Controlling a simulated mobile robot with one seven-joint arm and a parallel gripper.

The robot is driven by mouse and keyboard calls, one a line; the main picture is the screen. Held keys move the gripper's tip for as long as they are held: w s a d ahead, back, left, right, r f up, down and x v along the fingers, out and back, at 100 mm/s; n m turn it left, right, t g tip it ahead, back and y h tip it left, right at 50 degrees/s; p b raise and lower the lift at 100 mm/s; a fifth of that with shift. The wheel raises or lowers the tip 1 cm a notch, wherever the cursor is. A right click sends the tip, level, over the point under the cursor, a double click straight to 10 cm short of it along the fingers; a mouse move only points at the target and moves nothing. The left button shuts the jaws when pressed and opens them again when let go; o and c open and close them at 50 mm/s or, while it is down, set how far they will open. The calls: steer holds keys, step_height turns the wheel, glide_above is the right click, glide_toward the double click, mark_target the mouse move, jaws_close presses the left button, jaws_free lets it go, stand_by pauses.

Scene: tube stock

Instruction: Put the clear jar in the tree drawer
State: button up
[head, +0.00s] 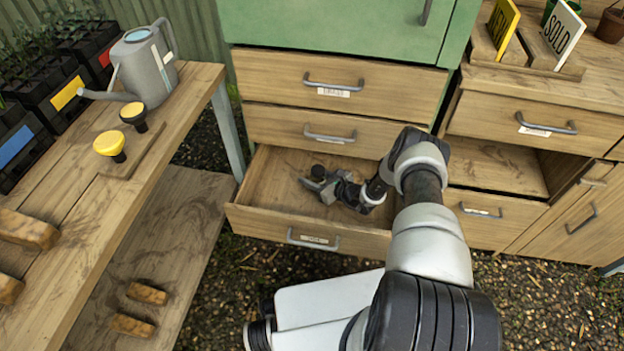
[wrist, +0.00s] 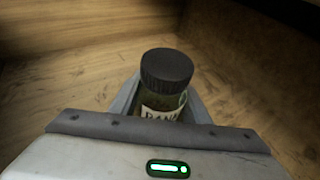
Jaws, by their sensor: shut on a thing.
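A small jar with a black ribbed lid (wrist: 166,68) and a pale label shows in the wrist view; its body looks dark green. My gripper (wrist: 162,102) is shut around the jar, one finger on each side. In the head view my gripper (head: 320,184) reaches down inside the open lowest drawer (head: 262,222) of the green cabinet's stack, and the jar's dark lid (head: 318,172) shows at its tips. The drawer's front label is too small to read. I cannot tell whether the jar's base touches the drawer floor.
Two closed drawers (head: 275,78) sit above the open one. A workbench (head: 150,165) on the left holds a watering can (head: 145,68) and two yellow-topped stamps (head: 109,146). A counter with more drawers (head: 590,98) and a SOLD sign (head: 564,30) stands at right. The drawer's visible floor is otherwise bare.

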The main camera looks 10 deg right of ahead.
mark_target(324, 182)
steer(key=o, duration=1.3)
steer(key=shift+s+d+r, duration=0.25)
steer(key=shift+r, duration=0.05)
steer(key=p+v, duration=0.3)
steer(key=v, duration=0.8)
steer(key=shift+s+f+p, duration=0.1)
steer(key=shift+s+p, duration=0.05)
steer(key=shift+p, duration=0.2)
